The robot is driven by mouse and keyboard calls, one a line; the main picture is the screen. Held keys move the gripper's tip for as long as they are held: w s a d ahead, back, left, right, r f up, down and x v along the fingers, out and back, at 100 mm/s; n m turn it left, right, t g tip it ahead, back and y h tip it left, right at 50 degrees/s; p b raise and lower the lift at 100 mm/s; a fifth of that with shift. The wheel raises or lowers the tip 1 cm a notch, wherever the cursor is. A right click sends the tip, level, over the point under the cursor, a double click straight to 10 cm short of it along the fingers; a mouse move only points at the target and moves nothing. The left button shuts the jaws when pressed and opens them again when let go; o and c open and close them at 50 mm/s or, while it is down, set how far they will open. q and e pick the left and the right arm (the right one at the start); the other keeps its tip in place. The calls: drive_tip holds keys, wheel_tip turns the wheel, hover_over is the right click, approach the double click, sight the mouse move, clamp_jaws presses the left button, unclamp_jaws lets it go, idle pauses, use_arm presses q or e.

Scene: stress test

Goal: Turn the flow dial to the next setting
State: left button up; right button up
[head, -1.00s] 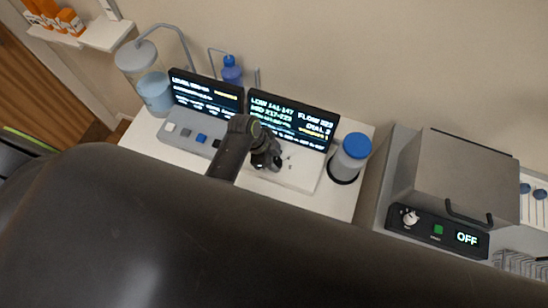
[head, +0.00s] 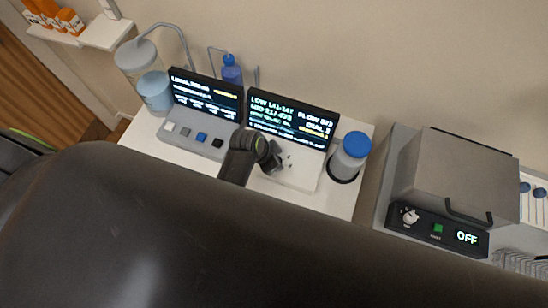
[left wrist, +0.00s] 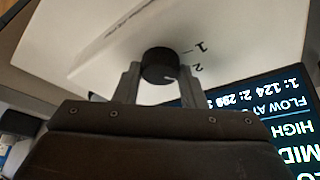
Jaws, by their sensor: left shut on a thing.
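The flow dial (left wrist: 160,64) is a round black knob on a white panel in the left wrist view. It has a small white mark at its lower right edge, and the numbers 1 and 2 are printed beside it. My left gripper (left wrist: 155,80) is shut on the dial, a finger on each side. In the head view my left gripper (head: 276,160) is at the white dial unit (head: 302,177), mostly hiding the dial. The screen (head: 292,118) behind it shows LOW, MID, FLOW and DIAL lines; its digits are hard to read. My right gripper is not in view.
Left of the dial unit is a grey button box (head: 190,135) with a second screen (head: 205,95). A blue-lidded jar (head: 348,160) stands close on the right. Farther right is a grey oven-like box (head: 465,175) reading OFF. My dark arm covers the foreground.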

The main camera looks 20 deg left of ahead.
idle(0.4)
use_arm(q)
drive_tip(key=o, duration=1)
drive_tip(key=b+v, duration=0.1)
drive_tip(key=v, duration=1.6)
drive_tip(key=shift+s+r+b, duration=0.15)
drive_tip(key=shift+s+b, duration=0.05)
drive_tip(key=shift+b, duration=0.15)
drive_tip(key=shift+a, duration=0.1)
